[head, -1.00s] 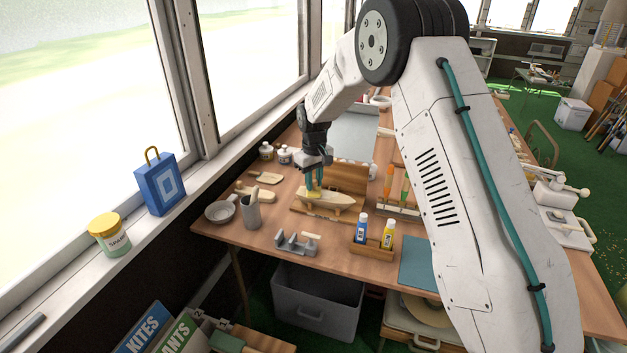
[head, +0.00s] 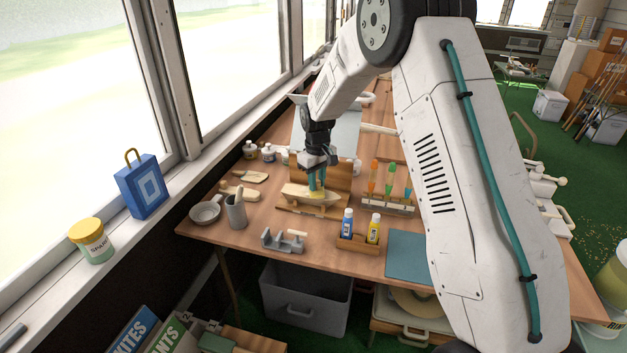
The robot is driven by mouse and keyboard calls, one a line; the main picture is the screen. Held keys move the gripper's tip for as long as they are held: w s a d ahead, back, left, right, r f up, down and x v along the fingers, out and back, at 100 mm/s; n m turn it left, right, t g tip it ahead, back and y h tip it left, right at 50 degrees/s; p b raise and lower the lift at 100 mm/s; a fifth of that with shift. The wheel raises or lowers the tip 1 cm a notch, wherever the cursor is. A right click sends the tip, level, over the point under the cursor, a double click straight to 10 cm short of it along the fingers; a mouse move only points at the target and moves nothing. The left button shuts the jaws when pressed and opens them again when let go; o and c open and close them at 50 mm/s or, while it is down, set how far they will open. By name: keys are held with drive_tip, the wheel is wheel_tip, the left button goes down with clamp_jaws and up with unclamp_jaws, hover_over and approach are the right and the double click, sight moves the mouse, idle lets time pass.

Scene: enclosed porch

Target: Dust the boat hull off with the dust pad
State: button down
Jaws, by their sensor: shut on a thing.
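The boat hull (head: 330,197), pale wood, lies on a wooden stand (head: 305,210) with an upright back board (head: 338,175) on the workbench. My gripper (head: 317,187) is above the hull, pointing down, its teal fingers shut on the yellow dust pad (head: 316,194). The pad is at the hull's top, near the middle of its length, and appears to touch it. The pad is small in this view, and any dust on the hull cannot be made out.
A wooden holder (head: 357,243) with blue and yellow bottles, a grey clamp-like block (head: 283,241), a grey cup (head: 236,212) and a round dish (head: 205,213) stand in front. A rack of coloured-handled tools (head: 388,205) is at the right. A teal mat (head: 408,256) lies bare.

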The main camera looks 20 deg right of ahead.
drive_tip(key=shift+s+d, duration=0.8)
drive_tip(key=shift+d, duration=0.35)
drive_tip(key=shift+w+a, duration=0.9)
drive_tip(key=shift+a, duration=0.35)
drive_tip(key=shift+w+a, duration=0.85)
drive_tip(key=shift+a, duration=0.35)
drive_tip(key=shift+w+a, duration=0.9)
drive_tip(key=shift+a, duration=0.35)
drive_tip(key=shift+s+d, duration=0.9)
drive_tip(key=shift+d, duration=0.35)
drive_tip(key=shift+s+d, duration=0.85)
drive_tip(key=shift+d, duration=0.35)
drive_tip(key=shift+s+d, duration=0.9)
drive_tip(key=shift+d, duration=0.35)
drive_tip(key=shift+w+a, duration=0.9)
drive_tip(key=shift+a, duration=0.35)
drive_tip(key=shift+w+a, duration=0.85)
drive_tip(key=shift+a, duration=0.35)
drive_tip(key=shift+w+a, duration=0.9)
drive_tip(key=shift+a, duration=0.35)
wheel_tip(320, 180, up, 6)
drive_tip(key=shift+r, duration=0.1)
drive_tip(key=shift+r, duration=1.4)
